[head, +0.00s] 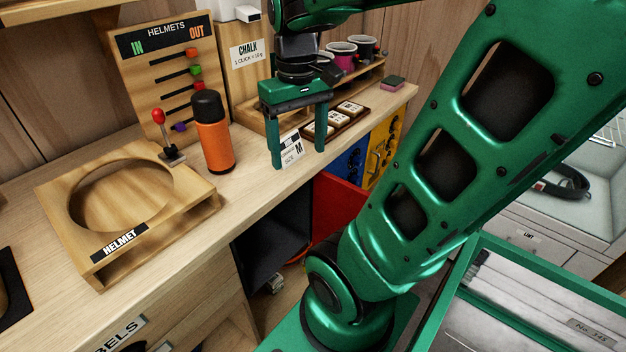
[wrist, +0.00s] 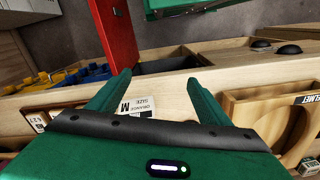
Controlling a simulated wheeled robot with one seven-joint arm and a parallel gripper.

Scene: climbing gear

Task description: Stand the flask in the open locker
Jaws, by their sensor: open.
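The flask (head: 213,140), orange with a black cap, stands upright on the wooden counter, left of my gripper in the head view. I cannot make it out in the wrist view. My gripper (head: 298,157) points down over the counter's front edge, its two green fingers apart with no object held. Its fingers also show in the wrist view (wrist: 158,78). The open locker (head: 275,240) is a dark opening below the counter, with its red door (head: 340,205) swung out. The wrist view shows the red door (wrist: 117,35) and dark interior (wrist: 168,65); its floor is mostly hidden.
A wooden helmet stand (head: 185,205) is left of the flask, and a red-knobbed lever (head: 160,125) stands close beside it. The helmets board (head: 165,75) is behind. A tray of tiles (head: 335,120) lies right of my gripper. Blue (head: 352,162) and yellow (head: 382,150) lockers adjoin.

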